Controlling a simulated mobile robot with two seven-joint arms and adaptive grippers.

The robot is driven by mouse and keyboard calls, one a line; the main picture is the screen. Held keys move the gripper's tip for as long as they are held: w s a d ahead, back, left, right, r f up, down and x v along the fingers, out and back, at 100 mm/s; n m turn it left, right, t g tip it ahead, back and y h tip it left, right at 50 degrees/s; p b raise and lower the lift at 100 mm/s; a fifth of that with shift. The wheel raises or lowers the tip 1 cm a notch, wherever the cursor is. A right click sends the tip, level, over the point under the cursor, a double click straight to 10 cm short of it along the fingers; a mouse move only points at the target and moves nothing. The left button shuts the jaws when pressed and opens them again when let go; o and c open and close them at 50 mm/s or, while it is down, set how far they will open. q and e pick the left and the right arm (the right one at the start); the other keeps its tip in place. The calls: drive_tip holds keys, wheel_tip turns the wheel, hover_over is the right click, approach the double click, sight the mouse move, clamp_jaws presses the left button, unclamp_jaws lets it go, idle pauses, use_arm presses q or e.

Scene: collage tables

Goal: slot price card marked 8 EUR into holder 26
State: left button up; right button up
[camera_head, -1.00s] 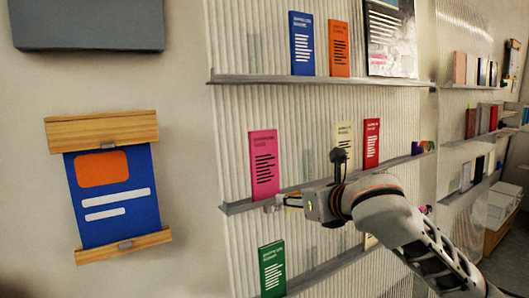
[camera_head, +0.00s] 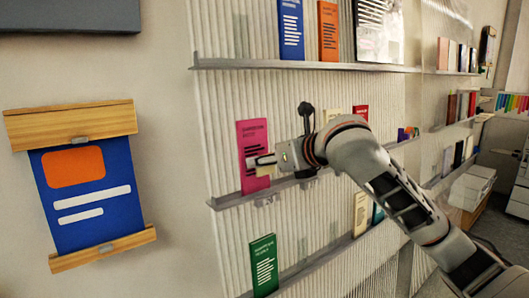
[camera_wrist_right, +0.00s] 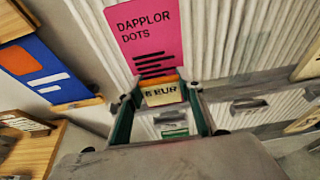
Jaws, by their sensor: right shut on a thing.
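My right gripper (camera_head: 258,162) is in front of the lower part of a pink booklet (camera_head: 253,142) on the middle shelf (camera_head: 228,200). In the right wrist view the gripper (camera_wrist_right: 160,100) is shut on a small pale yellow price card (camera_wrist_right: 162,93). Its print ends in "EUR"; the digit before it is not clear. The pink booklet (camera_wrist_right: 143,35), titled "DAPPLOR DOTS", stands just beyond the card. Small clear holders (camera_head: 265,201) hang at the middle shelf's front edge. I cannot read any holder number, so holder 26 cannot be told apart. My left gripper is out of view.
A blue poster with wooden bars (camera_head: 88,190) hangs on the wall at left. Blue (camera_head: 291,28) and orange (camera_head: 328,30) booklets stand on the upper shelf (camera_head: 300,66). A green booklet (camera_head: 264,265) stands on the lower shelf. More shelves recede at right.

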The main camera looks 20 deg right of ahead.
sight(258, 187)
drive_tip(key=shift+s+f, duration=0.15)
drive_tip(key=shift+f, duration=2.2)
drive_tip(key=shift+f, duration=0.2)
drive_tip(key=shift+s+f, duration=0.1)
drive_tip(key=shift+f, duration=0.35)
drive_tip(key=shift+f, duration=0.15)
drive_tip(key=shift+d+f, duration=0.1)
drive_tip(key=shift+f, duration=0.3)
drive_tip(key=o, duration=1.2)
drive_tip(key=shift+r, duration=0.1)
